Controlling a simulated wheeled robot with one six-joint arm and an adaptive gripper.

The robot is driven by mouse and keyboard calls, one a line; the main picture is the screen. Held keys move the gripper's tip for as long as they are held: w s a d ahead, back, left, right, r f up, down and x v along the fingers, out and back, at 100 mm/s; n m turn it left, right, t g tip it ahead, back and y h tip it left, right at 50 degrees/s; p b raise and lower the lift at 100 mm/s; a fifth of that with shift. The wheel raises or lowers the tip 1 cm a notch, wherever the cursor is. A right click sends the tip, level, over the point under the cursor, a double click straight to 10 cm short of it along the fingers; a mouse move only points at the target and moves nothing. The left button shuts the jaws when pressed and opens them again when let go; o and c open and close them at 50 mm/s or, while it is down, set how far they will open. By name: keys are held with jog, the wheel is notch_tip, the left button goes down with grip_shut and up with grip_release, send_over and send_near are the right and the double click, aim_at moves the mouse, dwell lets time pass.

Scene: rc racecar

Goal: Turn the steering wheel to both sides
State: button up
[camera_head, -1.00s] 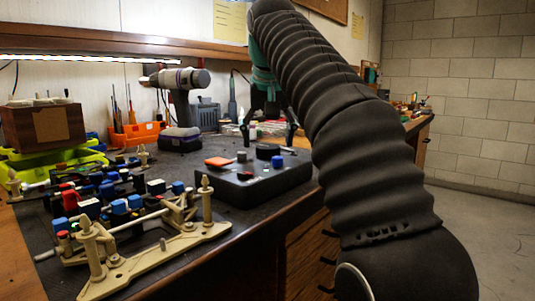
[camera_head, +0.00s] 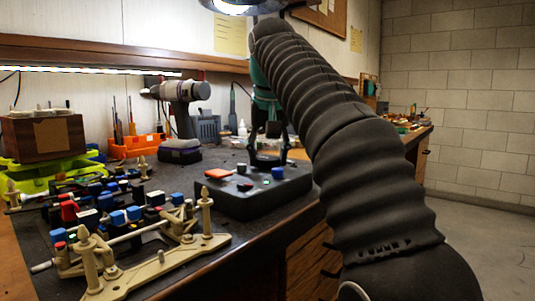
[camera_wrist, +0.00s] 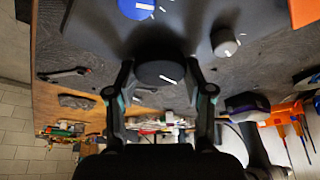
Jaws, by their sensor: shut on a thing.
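The black box (camera_head: 225,202) stands on the dark bench mat in the head view. Its round black knob, which I take as the steering wheel, shows in the wrist view (camera_wrist: 160,72) with a white mark near its lower edge. My gripper (camera_head: 266,161) points down at the top of the box. In the wrist view its two fingers are on either side of the knob, shut on it. In the head view the fingers and arm largely hide the knob.
A cream frame (camera_head: 170,264) with a rod and many coloured blocks lies left of the box. A power drill (camera_head: 180,95), an orange tool holder (camera_head: 137,146) and a wooden box (camera_head: 43,137) stand behind. The bench edge is on the right.

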jog(key=n+y+p, duration=0.1)
jog(key=n+p, duration=0.3)
jog(key=shift+d+r+n+g+y, duration=0.15)
jog(key=shift+n+g+y, duration=0.15)
jog(key=shift+g+y, duration=0.1)
jog(key=shift+w+f+n+g+y+p, duration=0.1)
jog(key=shift+n+g+y+p, duration=0.2)
jog(key=shift+n+p, duration=0.55)
jog(key=shift+w+f+n+g+y+p, duration=0.1)
jog(key=shift+n+g+y+p, duration=0.25)
jog(key=shift+n, duration=0.8)
jog(key=o, duration=1.2)
jog(key=shift+c, duration=0.2)
jog(key=v, duration=0.7)
jog(key=shift+s+r, duration=0.2)
